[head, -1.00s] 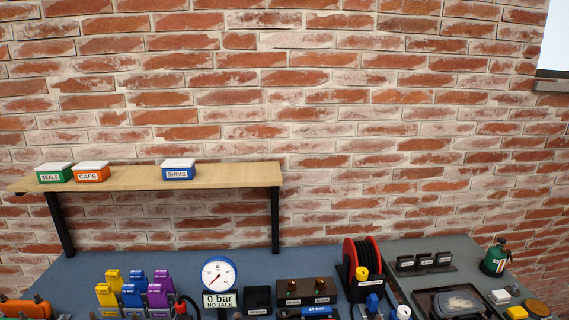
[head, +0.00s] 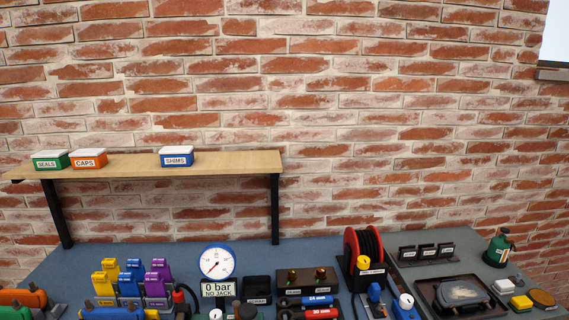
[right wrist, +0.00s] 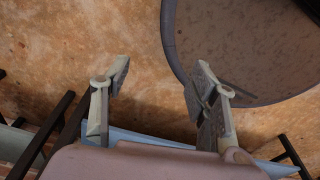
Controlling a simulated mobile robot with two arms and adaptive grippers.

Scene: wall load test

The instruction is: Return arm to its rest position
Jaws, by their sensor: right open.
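My right gripper (right wrist: 160,82) shows in the right wrist view with its two fingers spread apart. It is open and nothing is between the fingers. Behind it are a brown mottled surface (right wrist: 60,45) and a large round grey disc-like thing (right wrist: 240,45). The head view shows neither gripper, so my arms' pose cannot be seen there.
In the head view a blue-grey bench (head: 300,232) runs along a brick wall. It carries a pressure gauge (head: 217,263), coloured blocks (head: 131,280), a red hose reel (head: 365,250) and a dark tray (head: 425,292). A wooden shelf (head: 230,163) above holds three labelled boxes.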

